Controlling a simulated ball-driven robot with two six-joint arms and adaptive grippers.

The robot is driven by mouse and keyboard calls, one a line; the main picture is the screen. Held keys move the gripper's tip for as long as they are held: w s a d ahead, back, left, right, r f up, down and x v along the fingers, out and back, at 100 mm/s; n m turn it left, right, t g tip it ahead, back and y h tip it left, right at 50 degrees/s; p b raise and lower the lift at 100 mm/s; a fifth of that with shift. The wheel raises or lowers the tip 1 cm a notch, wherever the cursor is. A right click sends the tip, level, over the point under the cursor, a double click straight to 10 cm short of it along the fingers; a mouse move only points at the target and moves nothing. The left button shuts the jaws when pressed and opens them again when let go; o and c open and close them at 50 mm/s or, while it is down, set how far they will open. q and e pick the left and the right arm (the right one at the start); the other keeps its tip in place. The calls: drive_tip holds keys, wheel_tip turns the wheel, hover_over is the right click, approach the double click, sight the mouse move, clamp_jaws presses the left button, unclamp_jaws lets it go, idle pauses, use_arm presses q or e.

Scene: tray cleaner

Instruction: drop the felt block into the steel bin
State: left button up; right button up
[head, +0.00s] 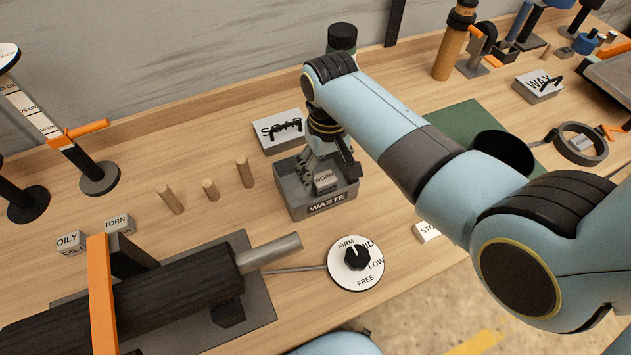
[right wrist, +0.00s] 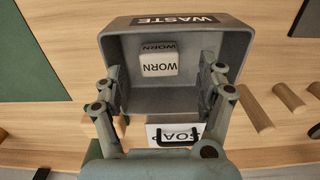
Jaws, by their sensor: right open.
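The pale grey block marked WORN (head: 325,180) is inside the grey bin labelled WASTE (head: 292,199). In the right wrist view the block (right wrist: 158,64) shows near the labelled wall of the bin (right wrist: 122,57); I cannot tell exactly how it rests. My right gripper (head: 328,168) is over the bin, pointing down, with its fingers reaching to the opening. In the right wrist view my right gripper (right wrist: 165,84) is open, its fingers spread to either side, with clear space between them and the block. My left gripper is not in view.
A SOAP box (head: 281,130) stands right behind the bin. Wooden pegs (head: 209,190) stand left of it. Blocks marked OILY (head: 71,242) and TORN (head: 118,223) lie further left. A dial (head: 356,263) is in front of the bin, and a green mat (head: 455,122) lies to the right.

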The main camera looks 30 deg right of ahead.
drive_tip(key=shift+r, duration=0.1)
wheel_tip(320, 180, up, 12)
idle(0.4)
idle(0.3)
